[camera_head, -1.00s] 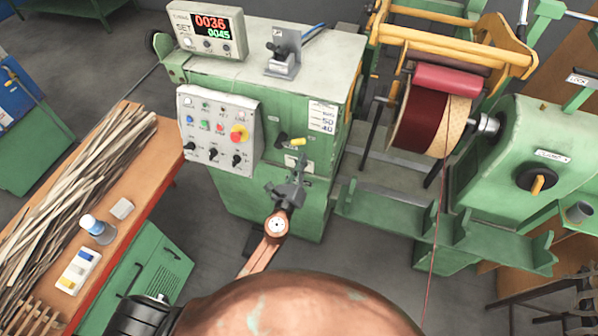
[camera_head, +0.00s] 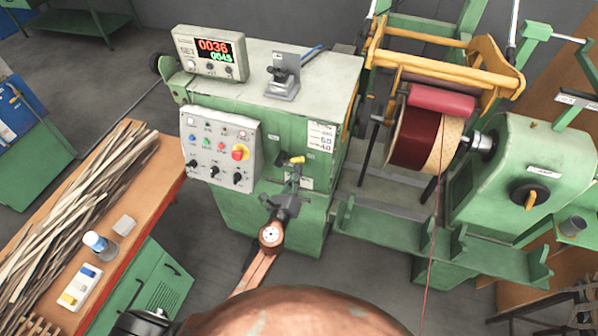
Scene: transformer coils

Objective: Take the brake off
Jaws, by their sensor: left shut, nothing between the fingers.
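A short lever with a yellow grip (camera_head: 292,160) sticks out from the front of the green winding machine (camera_head: 262,212), just right of the control panel. The frames do not label it as a brake. My left gripper (camera_head: 294,180) is dark grey on a copper-coloured arm and reaches up from the bottom middle. It is shut and empty. Its tips lie just below the yellow grip in the picture; I cannot tell whether they touch it. My right gripper is not in view.
The control panel (camera_head: 218,148) has several knobs and a red-and-yellow stop button (camera_head: 240,152). A counter box (camera_head: 211,53) stands on top. The dark red coil (camera_head: 414,135) is at the right, with a thread running down. An orange-topped bench (camera_head: 150,190) holds wooden strips at left.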

